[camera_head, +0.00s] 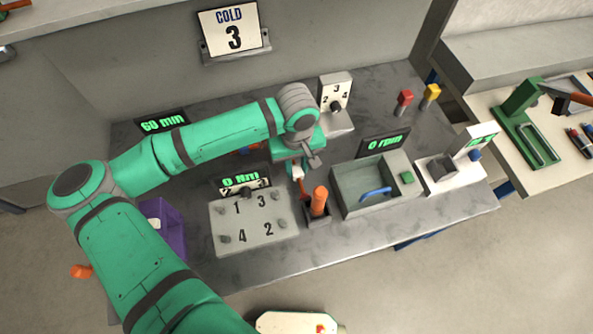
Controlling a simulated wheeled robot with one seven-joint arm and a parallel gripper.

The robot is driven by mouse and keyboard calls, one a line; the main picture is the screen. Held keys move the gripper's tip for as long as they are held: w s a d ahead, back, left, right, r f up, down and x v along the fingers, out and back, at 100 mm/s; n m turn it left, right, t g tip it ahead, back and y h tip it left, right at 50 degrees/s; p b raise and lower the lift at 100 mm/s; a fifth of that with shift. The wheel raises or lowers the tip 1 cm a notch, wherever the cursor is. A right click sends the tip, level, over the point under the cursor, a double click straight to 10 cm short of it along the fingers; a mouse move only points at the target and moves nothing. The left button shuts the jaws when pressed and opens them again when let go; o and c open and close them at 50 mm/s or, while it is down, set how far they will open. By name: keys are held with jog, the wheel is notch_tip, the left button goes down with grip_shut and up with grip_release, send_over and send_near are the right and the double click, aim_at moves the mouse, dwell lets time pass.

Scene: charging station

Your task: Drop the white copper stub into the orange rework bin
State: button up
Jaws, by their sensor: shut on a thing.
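My gripper (298,168) points down over the middle of the bench, just behind an orange handle. It is shut on a small piece with a white upper part and an orange-red lower part, which looks like the white copper stub (298,173); the grip itself is partly hidden. No whole orange rework bin shows. A small orange shape (82,271) sticks out left of my arm; I cannot tell whether it is part of the bin. My arm hides much of the left side.
The orange handle (320,200) stands in a dark holder (317,217) close to my gripper. A numbered plate (253,228), a grey box with a blue handle (347,187) and a purple bin (174,226) holding a white piece stand on the bench. The bench's front right strip is clear.

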aim_at(297, 169)
jog(key=shift+w+f, duration=0.1)
jog(key=shift+f, duration=1.5)
jog(key=shift+f, duration=0.1)
jog(key=o, duration=1)
jog(key=shift+o, duration=0.2)
jog(key=shift+d, duration=0.1)
